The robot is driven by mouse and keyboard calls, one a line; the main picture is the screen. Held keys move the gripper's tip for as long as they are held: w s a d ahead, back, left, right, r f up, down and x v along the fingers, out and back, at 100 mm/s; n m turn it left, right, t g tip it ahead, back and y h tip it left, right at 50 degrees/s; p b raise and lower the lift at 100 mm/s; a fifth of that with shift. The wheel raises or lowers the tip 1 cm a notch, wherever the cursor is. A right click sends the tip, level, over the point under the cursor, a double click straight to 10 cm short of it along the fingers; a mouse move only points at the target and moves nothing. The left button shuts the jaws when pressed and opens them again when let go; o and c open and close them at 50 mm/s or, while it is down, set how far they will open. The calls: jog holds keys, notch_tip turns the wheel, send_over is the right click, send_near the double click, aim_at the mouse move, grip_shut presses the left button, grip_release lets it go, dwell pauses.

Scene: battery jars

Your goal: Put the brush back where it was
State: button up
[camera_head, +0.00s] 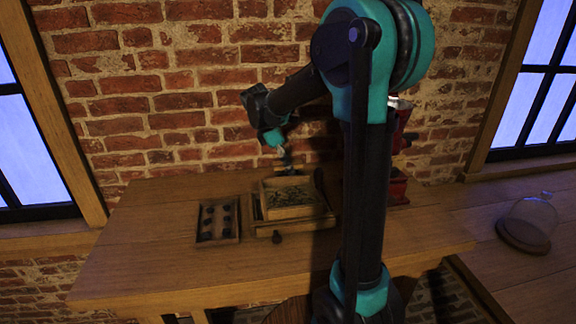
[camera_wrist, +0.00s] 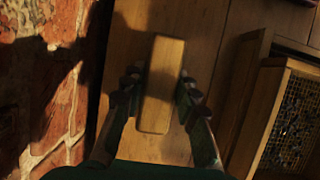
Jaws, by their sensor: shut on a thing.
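In the wrist view the brush shows as a plain pale wooden block (camera_wrist: 160,85) between the two fingers of my gripper (camera_wrist: 159,92). My gripper is shut on it. Its bristles are hidden in this view. In the head view my gripper (camera_head: 283,155) hangs over the back of the table, close to the brick wall and above the rear of an open wooden box (camera_head: 291,212). The brush cannot be made out clearly there. In the wrist view bare wooden table (camera_wrist: 215,30) shows below and around the brush.
The box, with dark small contents, also shows at the right of the wrist view (camera_wrist: 260,120). A shallow tray (camera_head: 218,238) with several dark round pieces lies left of it. A red object (camera_head: 398,187) stands behind my arm. A glass dome (camera_head: 530,215) stands far right.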

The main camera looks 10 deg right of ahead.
jog(key=shift+f, duration=0.15)
jog(key=o, duration=1.1)
jog(key=v, duration=1.2)
